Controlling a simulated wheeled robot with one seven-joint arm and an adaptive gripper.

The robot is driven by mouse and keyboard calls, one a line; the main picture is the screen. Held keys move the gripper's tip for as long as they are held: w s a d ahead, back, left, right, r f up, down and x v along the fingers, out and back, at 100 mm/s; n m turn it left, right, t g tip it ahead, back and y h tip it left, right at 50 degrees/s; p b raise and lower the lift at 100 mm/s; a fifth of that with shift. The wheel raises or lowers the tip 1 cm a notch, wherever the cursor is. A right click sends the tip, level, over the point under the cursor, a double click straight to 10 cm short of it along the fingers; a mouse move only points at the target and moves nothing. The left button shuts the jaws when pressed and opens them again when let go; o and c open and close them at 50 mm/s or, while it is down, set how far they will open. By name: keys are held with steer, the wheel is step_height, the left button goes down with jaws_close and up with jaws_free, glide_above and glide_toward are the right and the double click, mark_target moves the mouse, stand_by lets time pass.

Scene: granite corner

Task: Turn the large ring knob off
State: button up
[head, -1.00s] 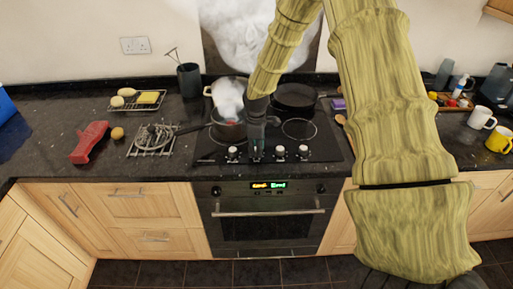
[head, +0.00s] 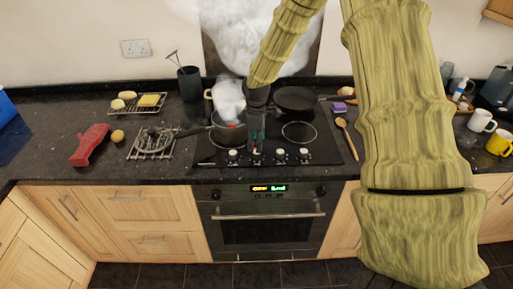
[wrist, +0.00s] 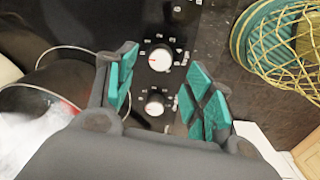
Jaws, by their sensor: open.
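A row of several white hob knobs (head: 280,154) runs along the front of the black hob (head: 330,152). Their markings are too small to read, so I cannot tell which is the large ring knob. My gripper (head: 257,150) points down over the second knob from the left and hides part of it. In the wrist view my open gripper (wrist: 160,86) has its green-padded fingers apart. A white knob with a red mark (wrist: 160,59) and another white knob (wrist: 155,104) show in the gap. No contact is visible.
A steaming pot (head: 228,134) stands left of my gripper, with a dark pan (head: 296,98) behind to the right. A wooden spoon (head: 346,137) lies right of the hob. A red object (head: 90,146) and a wire rack (head: 152,153) lie left. My arm covers the right side.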

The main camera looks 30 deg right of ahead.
mark_target(256, 153)
step_height(256, 153, up, 7)
stand_by(0.4)
steer(key=shift+s+a+f, duration=0.1)
steer(key=shift+f, duration=0.05)
